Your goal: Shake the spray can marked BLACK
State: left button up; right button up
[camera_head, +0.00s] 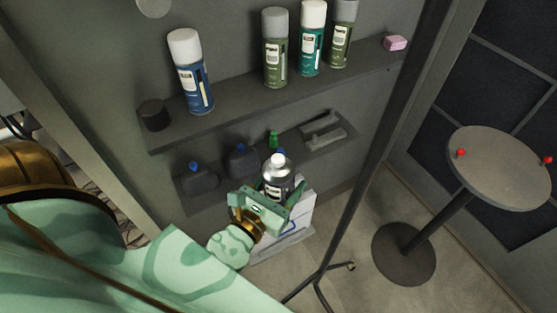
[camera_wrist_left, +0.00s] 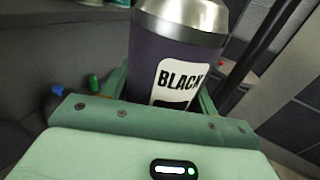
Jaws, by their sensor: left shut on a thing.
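The spray can marked BLACK (camera_head: 278,176) is dark with a silver shoulder and a white cap. My left gripper (camera_head: 272,200) is shut on it and holds it upright or nearly so, in front of the lower shelf. In the left wrist view the can (camera_wrist_left: 178,50) fills the upper middle, its white BLACK label facing the camera between the green fingers. Its top is cut off there. My right gripper is not in view.
The upper shelf (camera_head: 240,106) holds several spray cans, a dark cylinder (camera_head: 154,115) and a pink block (camera_head: 395,43). The lower shelf has dark bottles (camera_head: 242,162) and a grey tool (camera_head: 323,130). A dark pole (camera_head: 372,150) and a round table (camera_head: 500,165) stand at right.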

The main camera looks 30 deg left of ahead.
aim_at(274, 166)
pick_arm(q)
notch_tip(274, 166, up, 9)
jog(key=shift+r, duration=0.15)
